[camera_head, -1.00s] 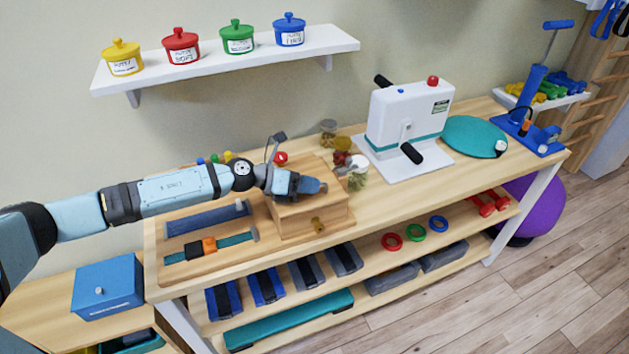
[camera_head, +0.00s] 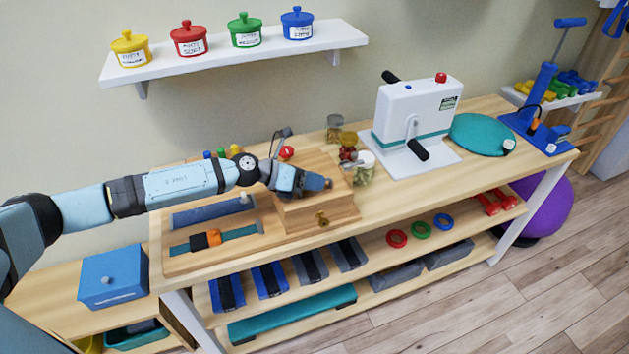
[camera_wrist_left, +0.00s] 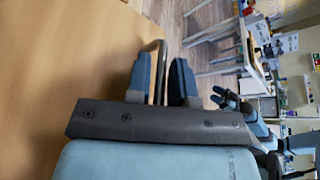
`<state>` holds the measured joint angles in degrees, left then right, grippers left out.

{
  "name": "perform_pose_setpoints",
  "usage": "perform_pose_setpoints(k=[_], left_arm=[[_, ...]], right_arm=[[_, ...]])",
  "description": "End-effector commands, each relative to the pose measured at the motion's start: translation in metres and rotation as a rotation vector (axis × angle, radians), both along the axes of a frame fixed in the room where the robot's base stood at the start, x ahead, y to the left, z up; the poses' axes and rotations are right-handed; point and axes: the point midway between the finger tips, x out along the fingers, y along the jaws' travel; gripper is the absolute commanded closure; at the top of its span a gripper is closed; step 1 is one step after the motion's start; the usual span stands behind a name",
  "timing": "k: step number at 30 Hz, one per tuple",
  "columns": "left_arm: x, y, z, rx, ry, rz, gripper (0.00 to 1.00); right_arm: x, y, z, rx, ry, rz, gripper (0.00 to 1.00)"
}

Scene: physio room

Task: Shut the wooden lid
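The wooden box (camera_head: 340,208) stands on the table with a brass knob (camera_head: 322,219) on its front. Pale wood, apparently its lid (camera_head: 319,160), shows behind my left gripper; the lid's exact angle is hard to tell. My left gripper (camera_head: 325,184) is over the box top. In the left wrist view the left gripper (camera_wrist_left: 165,80) has its fingers apart, with a thin metal bar handle (camera_wrist_left: 158,62) between them, beside a broad wooden surface (camera_wrist_left: 65,70). I see no firm grip on the bar. My right gripper (camera_wrist_left: 220,97) appears small in the wrist view, its opening unclear.
Glass jars (camera_head: 364,172) stand close to the right of the box. A white hand-crank machine (camera_head: 412,120) is farther right. A tray with a blue roll (camera_head: 210,213) and a strap (camera_head: 238,233) lies left. A shelf (camera_head: 240,53) with pots hangs above.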

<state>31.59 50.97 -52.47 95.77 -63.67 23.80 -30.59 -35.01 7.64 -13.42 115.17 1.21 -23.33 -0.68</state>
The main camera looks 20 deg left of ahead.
Motion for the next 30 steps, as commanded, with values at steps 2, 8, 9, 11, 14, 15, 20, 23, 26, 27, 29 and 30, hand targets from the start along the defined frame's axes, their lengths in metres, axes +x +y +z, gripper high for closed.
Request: perform_pose_setpoints(k=[2,8,9,11,14,15,20,23,26,27,29,30], left_arm=[[-0.005,0.008,0.002,0.002,0.000,0.001,0.79],[-0.026,0.041,0.013,0.003,0.002,0.002,0.79],[-0.031,0.049,0.016,0.005,0.001,0.001,0.79],[-0.039,0.060,0.021,0.004,0.004,0.001,0.79],[-0.050,0.076,0.028,0.004,0.003,0.000,0.79],[-0.053,0.083,0.031,0.004,0.003,0.000,0.79],[-0.065,0.100,0.039,0.001,0.004,0.001,0.79],[-0.068,0.105,0.042,0.002,0.003,-0.001,0.79],[-0.069,0.106,0.044,0.000,0.002,-0.002,0.79],[-0.069,0.106,0.044,0.000,0.002,-0.002,0.79],[-0.069,0.106,0.045,0.000,0.002,-0.002,0.79],[-0.069,0.106,0.045,0.000,0.002,-0.002,0.79]], right_arm=[[0.000,0.000,-0.002,0.001,0.001,-0.001,0.50],[0.000,0.000,-0.010,0.003,0.009,-0.002,0.50],[0.000,0.000,-0.011,0.004,0.010,-0.003,0.50],[0.000,0.001,-0.013,0.007,0.011,-0.004,0.50],[0.000,0.001,-0.015,0.011,0.013,-0.006,0.50],[0.001,0.001,-0.015,0.013,0.013,-0.007,0.50],[0.002,0.002,-0.014,0.017,0.014,-0.009,0.50],[0.003,0.002,-0.014,0.019,0.015,-0.010,0.50],[0.003,0.002,-0.014,0.020,0.015,-0.010,0.50],[0.003,0.002,-0.014,0.020,0.015,-0.010,0.50],[0.003,0.002,-0.015,0.019,0.016,-0.010,0.50],[0.003,0.002,-0.015,0.019,0.016,-0.011,0.50]])
